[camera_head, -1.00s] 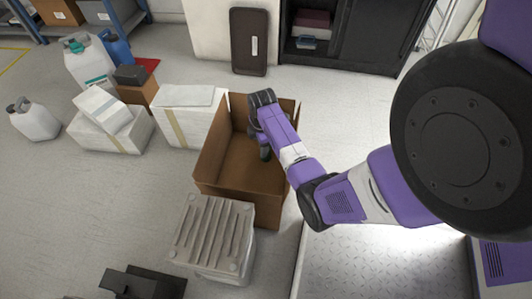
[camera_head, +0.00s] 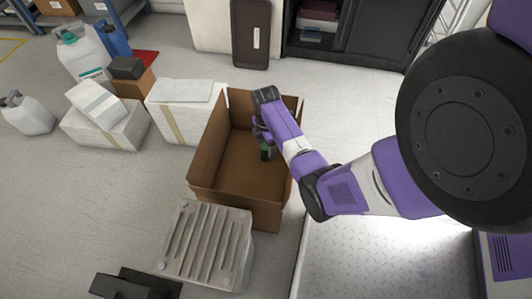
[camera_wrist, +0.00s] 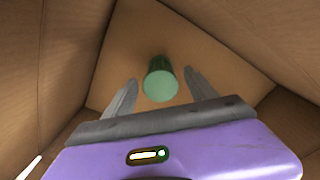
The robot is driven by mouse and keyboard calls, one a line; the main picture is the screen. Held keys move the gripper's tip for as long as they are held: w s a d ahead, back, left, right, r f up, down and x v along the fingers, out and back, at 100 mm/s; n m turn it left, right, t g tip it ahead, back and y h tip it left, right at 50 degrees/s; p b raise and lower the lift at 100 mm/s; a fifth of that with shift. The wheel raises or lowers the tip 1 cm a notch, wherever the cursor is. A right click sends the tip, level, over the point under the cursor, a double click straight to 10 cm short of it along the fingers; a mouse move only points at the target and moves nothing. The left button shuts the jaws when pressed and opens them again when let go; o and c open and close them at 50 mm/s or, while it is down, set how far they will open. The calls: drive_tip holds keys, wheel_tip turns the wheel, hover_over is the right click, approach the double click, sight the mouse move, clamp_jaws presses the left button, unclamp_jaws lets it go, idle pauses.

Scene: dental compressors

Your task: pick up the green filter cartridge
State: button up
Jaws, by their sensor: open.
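The green filter cartridge (camera_wrist: 160,80) stands on the floor of an open cardboard box (camera_head: 207,160). In the wrist view its round pale-green top faces the camera. In the head view only part of the cartridge (camera_head: 265,150) shows below my wrist. My gripper (camera_wrist: 161,90) points down into the box and is open. Its two fingers show on the left and right of the cartridge, with a gap on each side. The head view mostly hides the fingers behind my arm.
A grey ribbed crate (camera_head: 205,245) stands in front of the box. A white taped carton (camera_head: 183,110) stands close at its left. The box walls rise around my gripper. A brown panel (camera_head: 252,35) and a dark cabinet (camera_head: 360,35) stand behind.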

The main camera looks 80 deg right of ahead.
wheel_tip(320, 180, down, 3)
drive_tip(key=shift+f+b, duration=0.2)
drive_tip(key=shift+b, duration=0.65)
clamp_jaws()
drive_tip(key=shift+r, duration=0.15)
